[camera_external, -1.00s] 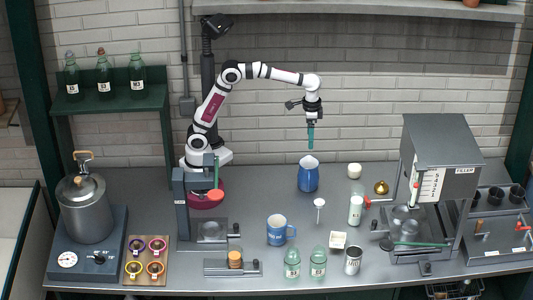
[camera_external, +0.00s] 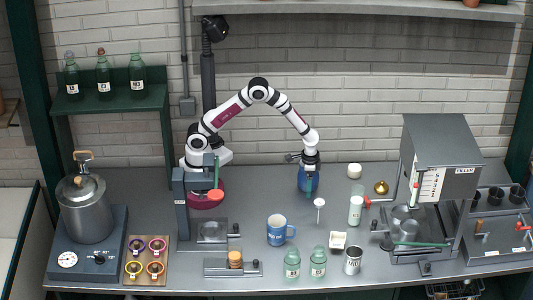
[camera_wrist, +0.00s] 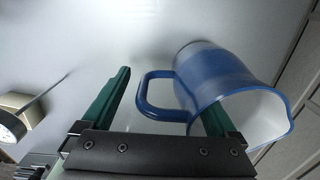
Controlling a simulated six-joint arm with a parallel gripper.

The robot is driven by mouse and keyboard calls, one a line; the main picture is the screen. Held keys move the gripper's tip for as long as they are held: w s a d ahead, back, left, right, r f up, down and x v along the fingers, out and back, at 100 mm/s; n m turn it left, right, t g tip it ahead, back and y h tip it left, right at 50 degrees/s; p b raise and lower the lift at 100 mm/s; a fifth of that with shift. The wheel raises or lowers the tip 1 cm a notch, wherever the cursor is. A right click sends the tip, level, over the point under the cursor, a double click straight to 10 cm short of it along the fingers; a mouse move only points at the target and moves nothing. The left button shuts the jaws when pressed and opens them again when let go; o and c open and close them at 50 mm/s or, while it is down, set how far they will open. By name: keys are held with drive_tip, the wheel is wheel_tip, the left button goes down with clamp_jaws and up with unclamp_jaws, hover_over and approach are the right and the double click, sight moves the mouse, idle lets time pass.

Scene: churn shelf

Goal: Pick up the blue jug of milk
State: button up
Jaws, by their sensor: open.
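The blue jug (camera_external: 301,178) stands upright on the metal worktop, right of my arm's base. My gripper (camera_external: 311,188) is lowered in front of it and covers part of it. In the wrist view the jug (camera_wrist: 222,78) lies at the right, with its pale inside showing. Its blue handle (camera_wrist: 146,92) reaches into the gap between the open green fingers of my gripper (camera_wrist: 160,95). The left finger is clear of the handle. The right fingertip overlaps the jug near its rim; I cannot tell whether it touches.
A white stemmed tool (camera_external: 319,205) stands close in front of the jug. A blue mug (camera_external: 277,230), a white-filled glass (camera_external: 356,210) and green bottles (camera_external: 292,262) are nearer the front. A white jar (camera_external: 355,170) is to the right, before the filler machine (camera_external: 435,155). The worktop left of the jug is clear.

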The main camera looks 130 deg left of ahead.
drive_tip(key=shift+f, duration=0.4)
drive_tip(key=shift+r, duration=0.1)
clamp_jaws()
